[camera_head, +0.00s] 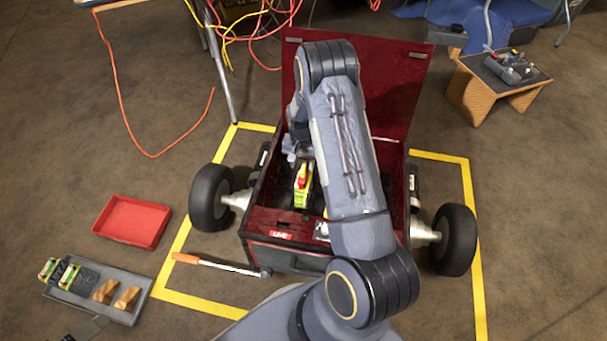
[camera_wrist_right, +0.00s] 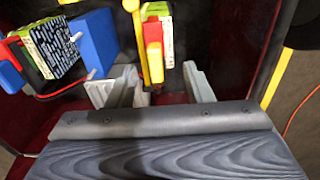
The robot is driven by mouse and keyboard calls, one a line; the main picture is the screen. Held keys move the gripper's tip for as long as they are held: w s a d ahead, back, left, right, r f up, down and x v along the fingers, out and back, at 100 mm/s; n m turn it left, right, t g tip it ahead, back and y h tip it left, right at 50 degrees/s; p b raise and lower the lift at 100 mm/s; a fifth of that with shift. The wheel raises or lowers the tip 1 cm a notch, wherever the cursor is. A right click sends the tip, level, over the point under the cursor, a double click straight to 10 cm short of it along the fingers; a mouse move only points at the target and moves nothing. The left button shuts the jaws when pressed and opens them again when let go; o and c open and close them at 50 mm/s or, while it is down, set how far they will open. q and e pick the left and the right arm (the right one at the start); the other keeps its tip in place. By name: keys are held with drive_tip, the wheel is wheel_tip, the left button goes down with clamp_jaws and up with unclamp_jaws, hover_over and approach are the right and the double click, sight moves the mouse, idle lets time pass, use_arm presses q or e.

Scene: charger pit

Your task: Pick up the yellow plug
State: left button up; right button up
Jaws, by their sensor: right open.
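The yellow plug (camera_wrist_right: 137,40) shows in the right wrist view as a narrow yellow piece beside a red piece (camera_wrist_right: 153,58), against a yellow-green block (camera_wrist_right: 163,28). In the head view this yellow-green block with red on it (camera_head: 302,187) stands inside the red cart; the plug itself is hard to separate there. My right gripper (camera_wrist_right: 160,85) is open, its two grey fingers apart on either side of the yellow and red pieces. Whether they touch anything is unclear. In the head view my right gripper (camera_head: 296,148) is partly hidden by my arm.
The red cart (camera_head: 256,222) has its lid (camera_head: 395,75) open. In the wrist view a blue block (camera_wrist_right: 95,40) and a green-edged pack (camera_wrist_right: 48,45) with a red cable stand left of the plug. A red tray (camera_head: 132,222) and a grey tray (camera_head: 125,316) lie on the floor.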

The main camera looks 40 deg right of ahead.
sight(303, 169)
drive_tip(key=f, duration=0.1)
drive_tip(key=f+b, duration=0.1)
drive_tip(key=f, duration=0.1)
drive_tip(key=f+b, duration=0.1)
drive_tip(key=f, duration=0.1)
drive_tip(key=shift+s+f, duration=0.1)
drive_tip(key=shift+s, duration=0.2)
clamp_jaws()
